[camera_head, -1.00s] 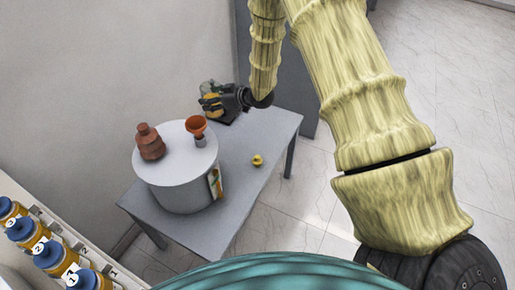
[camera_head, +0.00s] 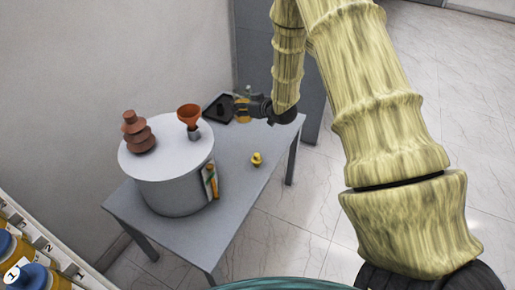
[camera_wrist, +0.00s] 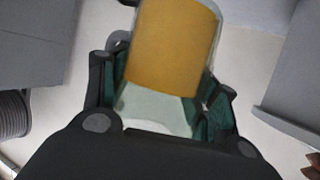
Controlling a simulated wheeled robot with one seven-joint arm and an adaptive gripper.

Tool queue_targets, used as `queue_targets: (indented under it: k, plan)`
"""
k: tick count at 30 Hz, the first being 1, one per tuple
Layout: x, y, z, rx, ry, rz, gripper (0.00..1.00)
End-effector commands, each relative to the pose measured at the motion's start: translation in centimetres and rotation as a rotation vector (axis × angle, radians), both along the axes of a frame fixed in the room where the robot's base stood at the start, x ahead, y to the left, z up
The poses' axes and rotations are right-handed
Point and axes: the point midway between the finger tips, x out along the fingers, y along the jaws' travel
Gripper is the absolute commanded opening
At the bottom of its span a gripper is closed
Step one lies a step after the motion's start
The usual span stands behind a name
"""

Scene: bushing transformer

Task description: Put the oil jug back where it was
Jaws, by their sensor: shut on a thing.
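The oil jug (camera_wrist: 174,48) is clear with amber oil inside. In the wrist view it sits between my gripper's fingers (camera_wrist: 165,100), which are shut on it. In the head view my gripper (camera_head: 250,108) is at the far end of the grey table, and the jug (camera_head: 240,107) shows only as a small amber patch at its fingertips. A black tray (camera_head: 216,106) lies at the table's back corner, just left of the jug. Whether the jug touches the table or tray cannot be told.
A grey transformer tank (camera_head: 172,190) stands on the table (camera_head: 235,177) with a brown bushing (camera_head: 139,134) and an orange funnel (camera_head: 189,115) on top. A small yellow part (camera_head: 257,159) lies on the table. Numbered blue-capped bottles (camera_head: 30,276) are at lower left.

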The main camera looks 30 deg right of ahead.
Motion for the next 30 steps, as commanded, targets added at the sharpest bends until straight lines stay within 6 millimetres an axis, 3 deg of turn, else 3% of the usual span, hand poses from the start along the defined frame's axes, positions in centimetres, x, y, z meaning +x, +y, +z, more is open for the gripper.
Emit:
queue_targets:
  k: [3, 13, 20, 30]
  plan:
    - [-0.4, -1.5, -1.7, -0.001, -0.002, -0.044, 0.23]
    - [-1.6, -4.5, -3.7, -0.001, -0.001, -0.139, 0.23]
    - [-1.9, -5.1, -4.7, -0.001, 0.001, -0.159, 0.23]
    - [-1.9, -5.1, -9.2, -0.001, 0.001, -0.16, 0.23]
